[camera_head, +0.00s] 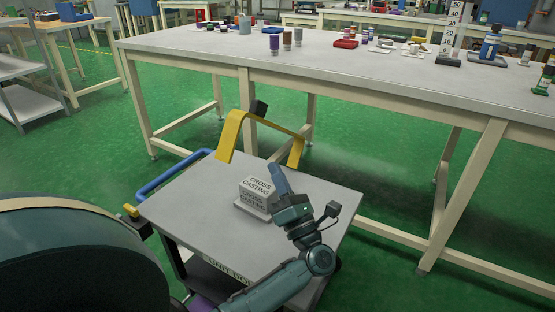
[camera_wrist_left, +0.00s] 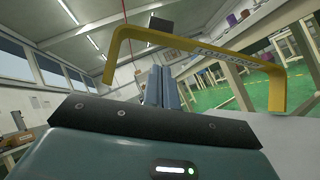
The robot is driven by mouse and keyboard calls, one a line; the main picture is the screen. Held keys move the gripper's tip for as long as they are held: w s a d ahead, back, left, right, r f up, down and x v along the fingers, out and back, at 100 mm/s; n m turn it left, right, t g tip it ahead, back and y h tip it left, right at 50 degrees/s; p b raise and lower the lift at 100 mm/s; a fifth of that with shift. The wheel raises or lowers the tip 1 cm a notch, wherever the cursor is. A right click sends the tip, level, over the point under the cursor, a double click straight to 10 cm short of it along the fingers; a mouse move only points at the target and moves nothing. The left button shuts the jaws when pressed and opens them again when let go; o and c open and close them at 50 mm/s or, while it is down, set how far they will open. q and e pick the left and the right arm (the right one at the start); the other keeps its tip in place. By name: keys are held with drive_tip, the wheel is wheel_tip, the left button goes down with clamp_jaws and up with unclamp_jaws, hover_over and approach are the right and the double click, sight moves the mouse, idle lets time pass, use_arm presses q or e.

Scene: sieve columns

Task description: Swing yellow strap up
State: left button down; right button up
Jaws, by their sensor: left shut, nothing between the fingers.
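The yellow strap (camera_head: 268,122) is a flat arch over the far part of the grey cart top (camera_head: 190,190). Its two legs come down at the far left and far right, and a black block (camera_head: 258,108) sits at its top bar. A grey block (camera_head: 254,196) marked "CROSS CASTING" stands on the cart. My left gripper (camera_head: 279,178) is shut and empty, just right of the block and on the near side of the strap. My right gripper is not in view.
A blue handle (camera_head: 168,174) runs along the cart's left side. A long workbench (camera_head: 330,68) with several bottles and small parts stands behind the cart. The cart top left of the block is clear. Green floor is open around.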

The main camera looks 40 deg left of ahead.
use_arm(q)
drive_tip(key=x, duration=0.9)
drive_tip(key=shift+a+r+b, duration=0.25)
drive_tip(key=shift+r+b, duration=0.05)
drive_tip(key=shift+b, duration=0.05)
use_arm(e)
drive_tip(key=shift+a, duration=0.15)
use_arm(q)
drive_tip(key=shift+w, duration=0.1)
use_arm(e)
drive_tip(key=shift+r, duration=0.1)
